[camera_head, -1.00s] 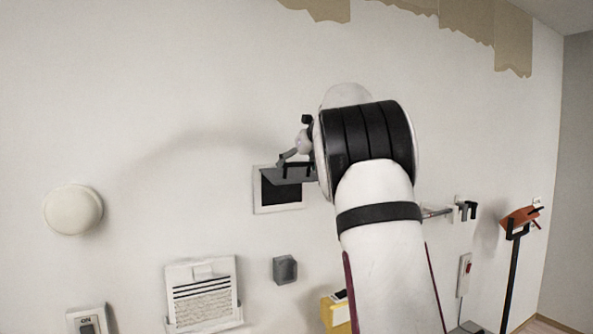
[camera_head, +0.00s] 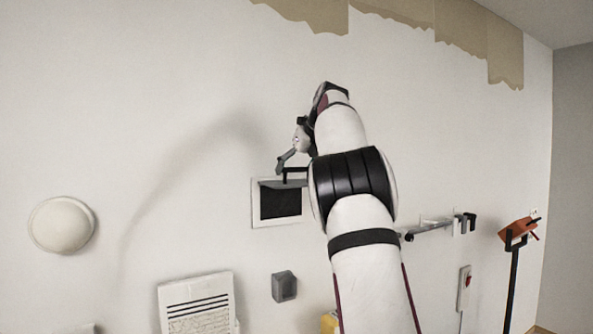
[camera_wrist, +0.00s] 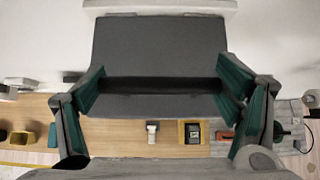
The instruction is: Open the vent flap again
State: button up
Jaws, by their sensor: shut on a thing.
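The vent (camera_head: 254,205) has a white frame on the wall, with a dark opening (camera_head: 281,204) showing in it. The grey vent flap (camera_head: 270,184) stands out from the top of the opening in the head view. In the wrist view the flap (camera_wrist: 160,45) is a broad grey panel with a dark handle bar (camera_wrist: 160,85) across it. My gripper (camera_head: 287,165) is at the flap's handle. In the wrist view its green-padded fingers (camera_wrist: 163,84) are closed on the two ends of the bar. The exact contact is partly hidden by the fingers.
A round white dome (camera_head: 61,224), a louvred panel (camera_head: 196,300) and a grey box (camera_head: 284,286) are on the wall nearby. A wall bracket (camera_head: 463,224) and a stand with an orange tool (camera_head: 517,232) are at the right. The wall above the vent is clear.

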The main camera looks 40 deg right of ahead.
jog(key=o, duration=1.6)
jog(key=shift+w, duration=0.1)
jog(key=v, duration=1.2)
